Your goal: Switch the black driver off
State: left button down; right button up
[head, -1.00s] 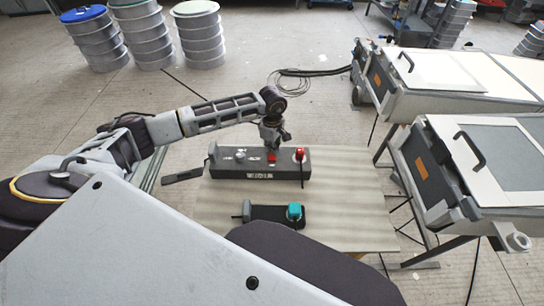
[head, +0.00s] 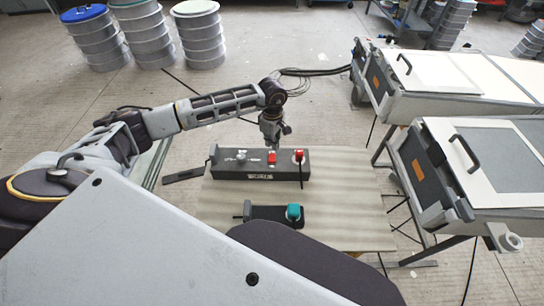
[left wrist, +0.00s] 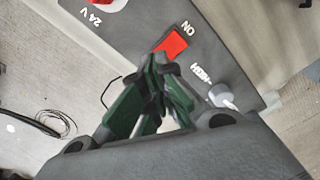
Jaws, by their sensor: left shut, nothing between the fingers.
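The black driver (head: 225,172) is a long dark box on the light wooden table. On its top are a red switch (head: 271,158), a grey knob (head: 241,155) and a red round part (head: 298,155) at its right end. My left gripper (head: 273,146) is shut and empty, pointing down right above the red switch. In the left wrist view its fingertips (left wrist: 163,66) are close to the red switch (left wrist: 171,45), which lies beside the letters "ON". I cannot tell whether they touch it. The right gripper is not in view.
A smaller black device with a teal knob (head: 293,212) lies nearer on the table (head: 345,195). Pale moulds on stands (head: 490,155) are at the right. Metal drums (head: 143,35) stand on the floor at the back left.

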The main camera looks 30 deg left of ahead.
pick_arm(q)
jog(key=shift+r, duration=0.5)
jog(key=shift+r+p, duration=0.5)
jog(key=shift+r, duration=0.3)
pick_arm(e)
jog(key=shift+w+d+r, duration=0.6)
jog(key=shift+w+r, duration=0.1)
